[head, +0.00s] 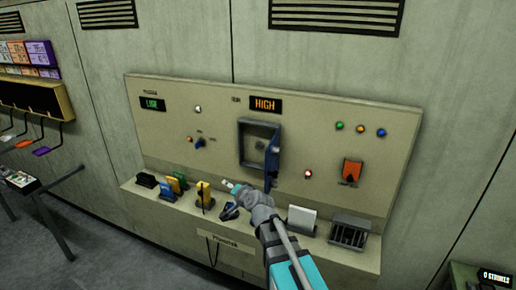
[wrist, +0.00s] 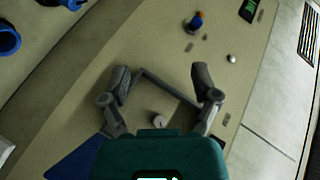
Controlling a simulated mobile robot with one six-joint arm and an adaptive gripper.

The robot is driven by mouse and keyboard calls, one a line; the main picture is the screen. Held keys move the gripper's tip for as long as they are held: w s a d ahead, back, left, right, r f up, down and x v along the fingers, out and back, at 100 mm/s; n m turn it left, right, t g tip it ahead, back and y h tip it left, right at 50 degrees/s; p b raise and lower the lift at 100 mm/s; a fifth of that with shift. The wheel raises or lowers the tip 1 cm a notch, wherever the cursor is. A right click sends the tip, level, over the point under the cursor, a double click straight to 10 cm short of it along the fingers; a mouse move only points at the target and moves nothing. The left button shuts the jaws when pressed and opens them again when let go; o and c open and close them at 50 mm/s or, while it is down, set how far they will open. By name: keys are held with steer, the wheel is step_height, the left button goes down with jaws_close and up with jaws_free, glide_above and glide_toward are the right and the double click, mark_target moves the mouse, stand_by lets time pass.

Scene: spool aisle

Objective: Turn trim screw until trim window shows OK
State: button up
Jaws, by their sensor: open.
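The trim window (head: 265,105) shows HIGH in orange letters on the upper panel. Below it is a square framed recess (head: 243,158) with its blue door (head: 272,163) swung open on the right side. A small round grey trim screw (head: 260,145) sits inside the recess; it also shows in the wrist view (wrist: 158,121). My gripper (head: 236,198) is in front of the panel, below the recess in the head view. In the wrist view my gripper (wrist: 160,75) has its fingers wide apart and empty, with the screw seen between them. No contact with the screw is visible.
A ledge (head: 150,200) below holds coloured tags or blocks, a white card (head: 302,219) and a dark slotted box (head: 349,231). The panel also carries a green-lettered window (head: 152,104), a blue knob (head: 199,143), an orange switch (head: 352,171) and several lamps.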

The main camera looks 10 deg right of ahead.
steer(key=w+r+m+t+h, duration=0.1)
steer(key=w+r+m+t, duration=0.3)
steer(key=r+m, duration=0.1)
steer(key=m+h, duration=1.4)
steer(key=m, duration=0.5)
glide_toward(258, 147)
steer(key=shift+s+a+r+g, duration=0.1)
steer(key=shift+s+a+g, duration=0.1)
steer(key=shift+s+a, duration=0.45)
steer(key=shift+s+a+r+g, duration=0.1)
steer(key=shift+s+a+g, duration=0.1)
steer(key=shift+s+a, duration=0.5)
steer(key=shift+s+d, duration=0.1)
steer(key=shift+d, duration=0.1)
steer(key=x, duration=1.3)
steer(key=shift+w+d+r, duration=0.1)
steer(key=shift+w+d, duration=0.15)
steer(key=shift+d, duration=0.15)
jaws_close()
